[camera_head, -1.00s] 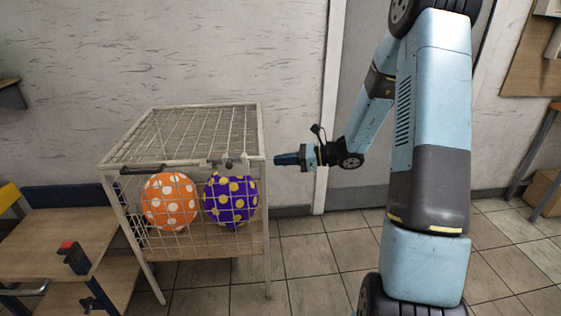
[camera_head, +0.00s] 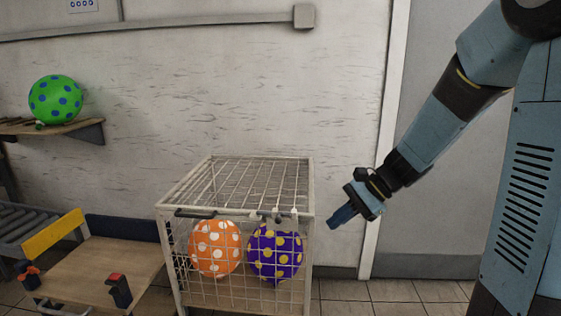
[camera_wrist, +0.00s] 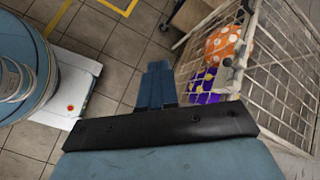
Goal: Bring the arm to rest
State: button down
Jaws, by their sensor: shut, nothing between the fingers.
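My gripper (camera_head: 343,215) is shut and empty in the head view, to the right of the wire cage and apart from it, pointing down and left. In the wrist view its fingers (camera_wrist: 158,84) are together, with tiled floor beyond them. My arm comes down to it from the upper right of the head view.
A white wire cage (camera_head: 235,178) holds an orange balloon with white dots (camera_head: 215,248) and a purple balloon with yellow dots (camera_head: 275,253). A wooden bench (camera_head: 85,268) stands left of it. A green balloon (camera_head: 55,99) is on a wall shelf (camera_head: 60,128).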

jog(key=s+d+r+n+t+h, duration=0.2)
jog(key=s+d+r+n+h, duration=0.2)
jog(key=s, duration=0.4)
jog(key=s+d+r+n+t+h, duration=0.3)
jog(key=s+d+r+n+h, duration=0.2)
jog(key=s+r+n, duration=0.1)
jog(key=shift+s+d+r+n+t, duration=0.3)
jog(key=shift+s+r, duration=0.3)
jog(key=shift+s, duration=0.75)
